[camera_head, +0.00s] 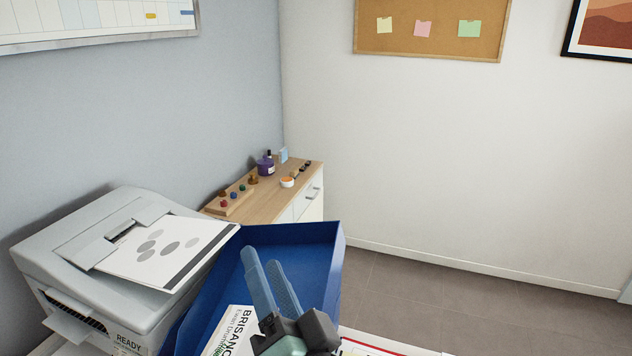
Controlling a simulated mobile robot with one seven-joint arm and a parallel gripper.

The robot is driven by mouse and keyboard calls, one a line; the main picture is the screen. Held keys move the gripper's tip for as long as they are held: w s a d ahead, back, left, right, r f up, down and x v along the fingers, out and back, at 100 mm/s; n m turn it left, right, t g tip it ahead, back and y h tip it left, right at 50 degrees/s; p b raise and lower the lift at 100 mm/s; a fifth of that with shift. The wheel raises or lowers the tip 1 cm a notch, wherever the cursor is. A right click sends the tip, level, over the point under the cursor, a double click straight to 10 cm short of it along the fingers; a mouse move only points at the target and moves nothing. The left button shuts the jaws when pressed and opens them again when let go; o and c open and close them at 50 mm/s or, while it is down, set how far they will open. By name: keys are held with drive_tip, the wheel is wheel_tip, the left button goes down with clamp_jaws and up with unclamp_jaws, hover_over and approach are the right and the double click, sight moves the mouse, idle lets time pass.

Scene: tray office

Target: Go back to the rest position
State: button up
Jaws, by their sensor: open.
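My gripper (269,283) shows at the bottom middle, with two long blue-grey fingers pointing up and a dark and mint-green body. The fingers are apart and I see nothing between them. In the picture it is in front of a blue tray (335,243), and I cannot tell how high above the tray it is. A white printed sheet (228,328) with large black letters lies in the tray, partly hidden by my gripper.
A grey printer (60,245) with a sheet of grey ovals (155,252) on top stands left of the tray. Behind is a wooden-topped cabinet (240,205) with small items and a purple bottle (265,166). Open floor (440,300) lies to the right.

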drive_tip(key=s+d+r+n+t+h+p, duration=0.1)
drive_tip(key=s+d+r+t+h, duration=0.1)
drive_tip(key=r, duration=1)
drive_tip(key=s+d+r+n+t+h+p, duration=0.2)
drive_tip(key=s+r+t+h, duration=0.1)
drive_tip(key=r, duration=0.9)
drive_tip(key=s+d+r+n+t+h+p, duration=0.2)
drive_tip(key=s+r+t+h, duration=0.1)
drive_tip(key=r, duration=1)
drive_tip(key=shift+s+t, duration=0.7)
drive_tip(key=shift+s, duration=0.1)
